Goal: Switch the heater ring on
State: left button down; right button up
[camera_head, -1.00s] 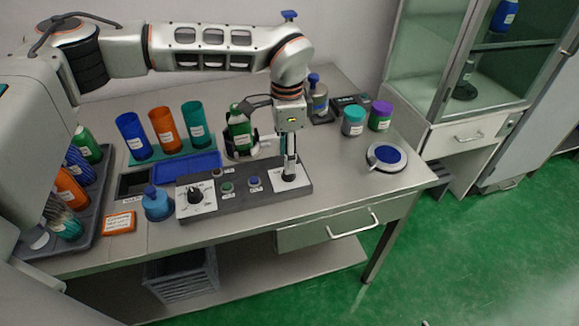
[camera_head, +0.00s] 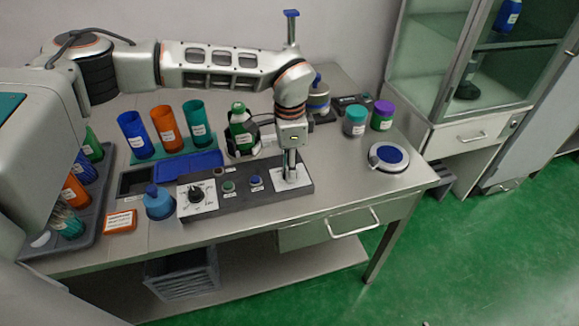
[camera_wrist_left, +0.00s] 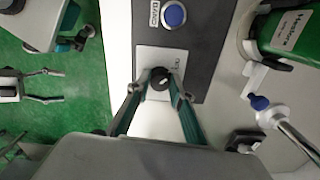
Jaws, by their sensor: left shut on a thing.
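A dark control panel (camera_head: 238,194) lies along the table's front. A black knob (camera_wrist_left: 160,79) sits on a white plate at its right end. My left gripper (camera_head: 290,178) points down over this plate; in the left wrist view its fingertips (camera_wrist_left: 161,86) are closed around the knob. The fingers mostly hide the knob in the head view. The plate's print is too small to read. A green bottle (camera_head: 241,132) stands behind the panel with a pale curved part (camera_wrist_left: 243,28) beside it; I cannot tell whether that is the heater ring. My right gripper (camera_wrist_left: 58,86) appears open over the floor.
The panel also has a dial (camera_head: 196,195), a green button (camera_head: 228,186) and a blue button (camera_head: 255,181). A blue bottle (camera_head: 158,204) stands at its left end. A round blue-topped device (camera_head: 389,157) is at the right. The table between is clear.

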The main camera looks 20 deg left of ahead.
pick_arm(q)
jog(key=m+p, duration=0.1)
jog(key=m, duration=0.2)
jog(key=shift+r+p, duration=0.1)
jog(key=shift+p, duration=0.25)
jog(key=m+p, duration=0.1)
jog(key=m, duration=0.4)
jog(key=m+p, duration=0.1)
jog(key=m, duration=0.4)
jog(key=shift+m+p, duration=0.45)
jog(key=shift+m, duration=2.05)
jog(key=c, duration=1.8)
grip_release()
